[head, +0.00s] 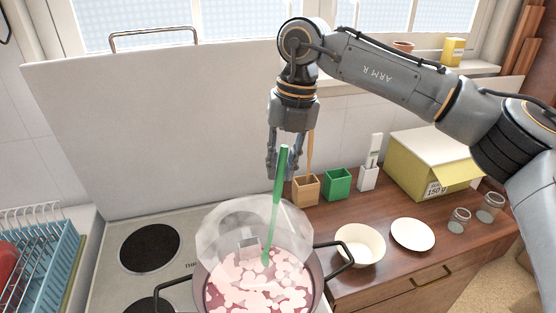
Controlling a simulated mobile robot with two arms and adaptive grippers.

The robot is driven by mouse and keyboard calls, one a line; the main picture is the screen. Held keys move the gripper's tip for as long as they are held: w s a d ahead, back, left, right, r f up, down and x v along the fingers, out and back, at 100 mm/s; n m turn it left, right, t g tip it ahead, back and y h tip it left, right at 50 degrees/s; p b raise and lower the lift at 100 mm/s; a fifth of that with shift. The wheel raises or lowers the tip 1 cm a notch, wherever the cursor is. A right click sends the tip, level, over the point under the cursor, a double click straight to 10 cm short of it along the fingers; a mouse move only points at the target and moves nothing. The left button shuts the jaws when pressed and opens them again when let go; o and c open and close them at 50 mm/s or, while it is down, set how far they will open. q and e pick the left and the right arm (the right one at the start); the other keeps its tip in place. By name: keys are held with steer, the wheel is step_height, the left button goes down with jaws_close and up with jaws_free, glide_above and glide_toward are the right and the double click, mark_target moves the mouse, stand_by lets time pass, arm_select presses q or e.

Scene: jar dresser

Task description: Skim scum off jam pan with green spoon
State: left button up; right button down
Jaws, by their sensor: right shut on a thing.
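My right gripper (284,172) hangs from above, behind the jam pan, and is shut on the upper handle of the green spoon (275,205). The spoon slants down into the jam pan (316,278), and its lower end meets the pink surface. Pale scum patches (262,297) cover much of the dark pink jam. A pale, translucent, faceted shape (222,228) covers the pan's back part; I cannot tell if it is a lid or steam. The spoon's bowl is hard to make out. A white bowl (360,245) stands right of the pan. My left gripper is not in view.
A wooden holder (305,189) with a wooden utensil, a green holder (337,184) and a white holder (368,178) stand behind. A white plate (412,234), glass jars (459,220) and a yellow box (425,165) are right. A blue rack (38,262) is left of the hob (115,285).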

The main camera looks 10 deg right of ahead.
mark_target(277, 198)
steer(key=shift+s+a+f+b, duration=0.15)
steer(key=shift+f+b, duration=0.2)
steer(key=shift+f, duration=0.4)
steer(key=shift+f+b, duration=0.35)
steer(key=f+b, duration=0.1)
steer(key=f, duration=0.1)
steer(key=f+b, duration=0.1)
steer(key=shift+s+a+f+b, duration=0.2)
steer(key=shift+s+a+b, duration=0.05)
steer(key=shift+a+b, duration=0.1)
steer(key=shift+s+a+f+b, duration=0.15)
steer(key=shift+f+b, duration=0.65)
steer(key=shift+f, duration=0.15)
steer(key=shift+s+a+f+b, duration=0.1)
steer(key=shift+a+f+b, duration=0.05)
steer(key=shift+f+b, duration=0.7)
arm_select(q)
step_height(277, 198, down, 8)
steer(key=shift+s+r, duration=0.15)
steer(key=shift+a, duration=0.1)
